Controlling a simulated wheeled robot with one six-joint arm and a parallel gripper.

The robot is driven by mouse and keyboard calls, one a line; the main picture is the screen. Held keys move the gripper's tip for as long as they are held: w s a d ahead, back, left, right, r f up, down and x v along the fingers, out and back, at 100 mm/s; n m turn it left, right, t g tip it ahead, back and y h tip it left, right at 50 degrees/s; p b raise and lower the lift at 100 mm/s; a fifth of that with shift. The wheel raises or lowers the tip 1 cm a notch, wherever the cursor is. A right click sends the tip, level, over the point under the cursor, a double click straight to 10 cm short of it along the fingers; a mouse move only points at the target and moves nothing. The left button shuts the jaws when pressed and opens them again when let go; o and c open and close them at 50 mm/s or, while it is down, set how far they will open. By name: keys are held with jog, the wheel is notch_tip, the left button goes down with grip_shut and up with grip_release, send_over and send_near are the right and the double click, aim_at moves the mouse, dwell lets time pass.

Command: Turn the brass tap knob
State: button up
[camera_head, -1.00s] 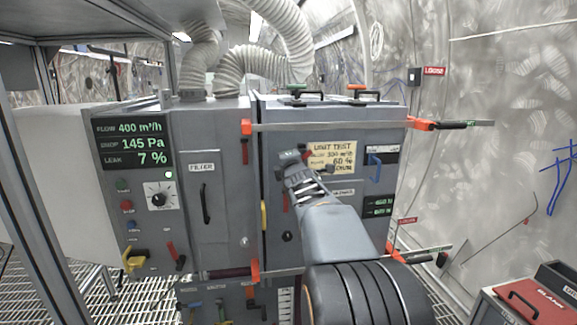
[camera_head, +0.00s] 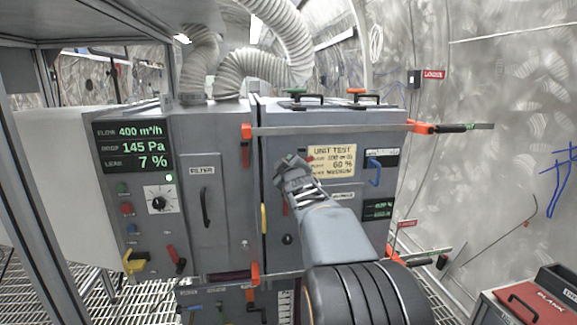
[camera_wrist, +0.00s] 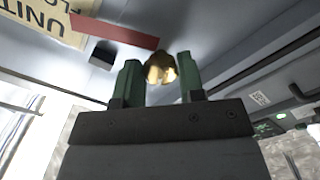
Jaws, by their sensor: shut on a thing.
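The brass tap knob (camera_wrist: 161,68) shows in the wrist view, small and gold with a lobed rim, on the grey cabinet face. My gripper (camera_wrist: 159,74) has its two green fingers on either side of the knob and is shut on it. In the head view my gripper (camera_head: 290,168) is at the cabinet's right-hand panel, just left of the yellow unit test sign (camera_head: 332,161). The knob is hidden there behind my gripper.
A red strip (camera_wrist: 114,31) and a small dark block (camera_wrist: 103,55) lie close to the knob. A clamp bar (camera_head: 330,129) crosses above my gripper. A yellow handle (camera_head: 264,218) and a blue hook (camera_head: 375,170) flank the arm. A red case (camera_head: 530,304) is at lower right.

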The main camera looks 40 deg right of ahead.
jog(key=m+p, duration=0.1)
jog(key=m, duration=0.4)
jog(key=shift+m, duration=0.3)
dwell(0.4)
jog(key=o, duration=0.9)
jog(key=v, duration=1.4)
jog(key=shift+w, duration=0.1)
